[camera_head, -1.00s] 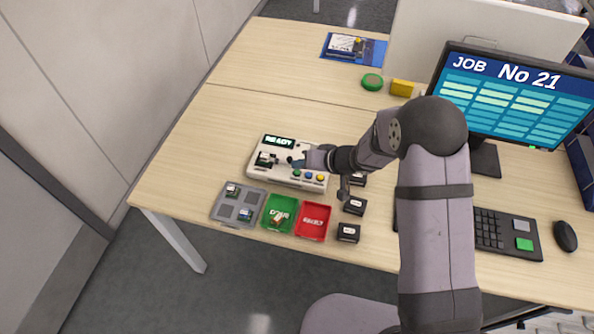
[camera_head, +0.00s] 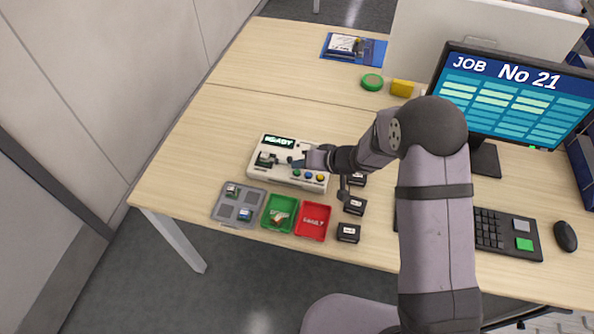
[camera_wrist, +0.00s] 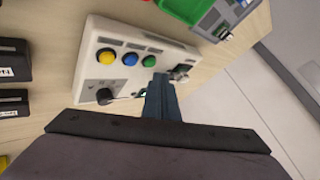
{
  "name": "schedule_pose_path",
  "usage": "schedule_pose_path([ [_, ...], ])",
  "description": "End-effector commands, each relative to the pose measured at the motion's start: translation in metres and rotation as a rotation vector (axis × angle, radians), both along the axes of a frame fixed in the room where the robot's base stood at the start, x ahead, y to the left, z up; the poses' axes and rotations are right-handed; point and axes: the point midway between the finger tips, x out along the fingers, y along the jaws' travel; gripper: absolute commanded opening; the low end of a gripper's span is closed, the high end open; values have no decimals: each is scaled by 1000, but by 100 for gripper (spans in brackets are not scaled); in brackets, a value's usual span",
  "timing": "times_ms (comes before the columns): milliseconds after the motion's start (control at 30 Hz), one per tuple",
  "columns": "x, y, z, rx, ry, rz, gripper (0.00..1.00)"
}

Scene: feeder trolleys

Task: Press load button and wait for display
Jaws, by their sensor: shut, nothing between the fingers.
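The white tester box (camera_head: 262,175) sits on the desk in the head view, its dark display (camera_head: 278,142) lit with green text that seems to read READY. It has a green button (camera_wrist: 149,61), a blue button (camera_wrist: 129,59) and a yellow button (camera_wrist: 106,57); their labels are too small to read, so I cannot tell which is load. My gripper (camera_head: 295,163) is shut and empty, pointing down over the box between its buttons and its socket (camera_wrist: 180,71). In the wrist view its fingers (camera_wrist: 158,80) end close to the green button; contact cannot be told.
A grey tray (camera_head: 228,212) with small chips, a green bin (camera_head: 268,224) and a red bin (camera_head: 303,234) stand in front of the box. Several small black boxes (camera_head: 348,233) stand to its right. A monitor (camera_head: 515,95) reads JOB No 21. The desk left of the box is clear.

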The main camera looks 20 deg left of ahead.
Motion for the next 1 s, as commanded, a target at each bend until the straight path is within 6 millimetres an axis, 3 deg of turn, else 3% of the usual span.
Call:
schedule_pose_path([
  [1000, 0, 0, -8, 0, 0, 0, 0],
])
